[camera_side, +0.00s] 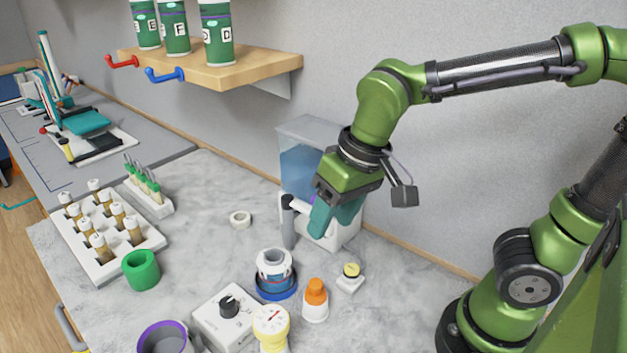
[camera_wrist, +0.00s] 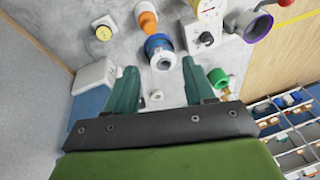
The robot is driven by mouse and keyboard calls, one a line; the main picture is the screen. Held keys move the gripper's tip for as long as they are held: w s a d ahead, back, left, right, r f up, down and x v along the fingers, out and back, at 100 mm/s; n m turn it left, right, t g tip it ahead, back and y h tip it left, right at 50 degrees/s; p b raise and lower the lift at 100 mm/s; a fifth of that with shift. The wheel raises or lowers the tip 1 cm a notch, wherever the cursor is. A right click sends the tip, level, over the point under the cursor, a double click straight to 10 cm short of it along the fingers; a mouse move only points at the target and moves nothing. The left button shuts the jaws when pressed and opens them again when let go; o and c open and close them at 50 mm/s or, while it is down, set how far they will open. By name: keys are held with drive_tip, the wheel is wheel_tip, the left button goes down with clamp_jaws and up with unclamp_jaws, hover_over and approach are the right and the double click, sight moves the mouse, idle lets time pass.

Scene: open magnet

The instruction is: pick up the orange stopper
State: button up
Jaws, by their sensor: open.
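The orange stopper (camera_side: 317,291) sits upright on a white bottle (camera_side: 315,310) on the marble counter, in the lower middle of the side view. In the wrist view the orange stopper (camera_wrist: 148,21) shows at the top, left of centre. My gripper (camera_side: 304,225) is above and behind it in the side view, near the water container. Its two green fingers (camera_wrist: 157,78) are apart in the wrist view, with no object held between them. The stopper lies beyond the fingertips, apart from them.
A blue and white round fitting (camera_side: 276,275) stands left of the stopper, and a yellow dial (camera_side: 271,328) is close in front. A small yellow-topped piece (camera_side: 350,277) is to the right. The water container (camera_side: 303,165) stands at the wall. A wooden shelf (camera_side: 250,68) with green cups hangs above.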

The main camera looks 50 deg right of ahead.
drive_tip(key=a+m+g+h, duration=0.1)
drive_tip(key=a+h, duration=0.1)
drive_tip(key=a, duration=0.1)
drive_tip(key=m, duration=0.2)
hover_over(316, 283)
drive_tip(key=a, duration=0.1)
drive_tip(key=shift+g, duration=0.3)
drive_tip(key=f, duration=1)
drive_tip(key=shift+s+f, duration=0.35)
drive_tip(key=shift+w+d+f, duration=0.1)
drive_tip(key=shift+d+f, duration=0.05)
drive_tip(key=shift+f, duration=0.7)
drive_tip(key=shift+w+d+f, duration=0.15)
drive_tip(key=shift+d+f, duration=0.05)
drive_tip(key=shift+f, duration=0.7)
drive_tip(key=shift+w+d+f, duration=0.1)
drive_tip(key=shift+d+f, duration=0.05)
drive_tip(key=shift+f, duration=0.7)
clamp_jaws()
